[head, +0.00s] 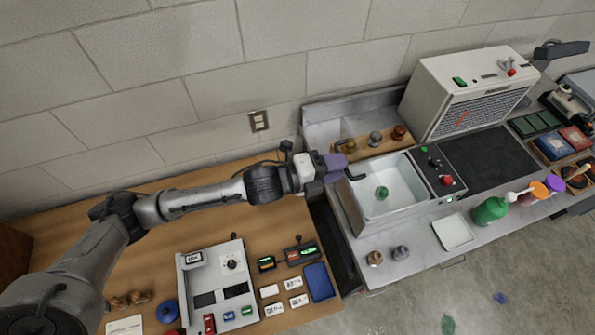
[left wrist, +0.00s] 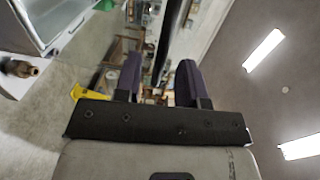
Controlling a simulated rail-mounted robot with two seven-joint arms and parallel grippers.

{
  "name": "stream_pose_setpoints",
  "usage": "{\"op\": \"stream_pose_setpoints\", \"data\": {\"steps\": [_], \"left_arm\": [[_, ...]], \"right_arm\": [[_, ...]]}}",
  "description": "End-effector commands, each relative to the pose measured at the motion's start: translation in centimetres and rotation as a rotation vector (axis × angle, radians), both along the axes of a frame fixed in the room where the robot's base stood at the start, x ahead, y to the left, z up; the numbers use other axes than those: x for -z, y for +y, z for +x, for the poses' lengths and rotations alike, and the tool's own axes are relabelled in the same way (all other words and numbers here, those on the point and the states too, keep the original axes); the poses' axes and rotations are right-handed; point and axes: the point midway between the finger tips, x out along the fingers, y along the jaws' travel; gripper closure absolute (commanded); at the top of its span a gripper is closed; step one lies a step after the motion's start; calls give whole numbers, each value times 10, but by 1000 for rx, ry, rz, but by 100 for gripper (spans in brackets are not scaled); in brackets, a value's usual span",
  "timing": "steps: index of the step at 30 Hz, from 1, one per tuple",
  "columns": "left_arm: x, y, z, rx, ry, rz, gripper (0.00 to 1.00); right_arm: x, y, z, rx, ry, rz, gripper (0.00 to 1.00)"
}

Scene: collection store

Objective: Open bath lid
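The bath (head: 406,203) is a white, square-rimmed basin set in the metal counter, with a green knob-like thing (head: 381,192) in its middle. Whether a clear lid covers it, I cannot tell. A dark, bent handle (head: 355,176) shows at its left back edge. My left gripper (head: 335,166), with purple fingers, is beside this handle. In the left wrist view its fingers (left wrist: 158,82) are apart, with a dark bar (left wrist: 172,38) running between or just beyond them. I see no clear grip on the bar. The right gripper is not in view.
A control panel with a red knob (head: 446,180) adjoins the bath on the right. A white vented unit (head: 440,85) stands behind. Brown and grey knobs on a wooden strip (head: 362,151) lie behind the bath. A white tray (head: 453,231) and green bottle (head: 489,210) stand in front.

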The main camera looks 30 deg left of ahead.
Motion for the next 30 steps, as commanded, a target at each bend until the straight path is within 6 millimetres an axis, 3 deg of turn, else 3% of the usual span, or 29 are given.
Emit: {"op": "stream_pose_setpoints", "data": {"steps": [5,18,30], "left_arm": [[1,15,-16,-1,0,4,63],[-5,73,-81,0,3,4,63],[-10,90,-100,-1,0,1,63]], "right_arm": [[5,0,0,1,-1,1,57],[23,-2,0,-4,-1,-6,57],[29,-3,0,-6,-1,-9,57]]}}
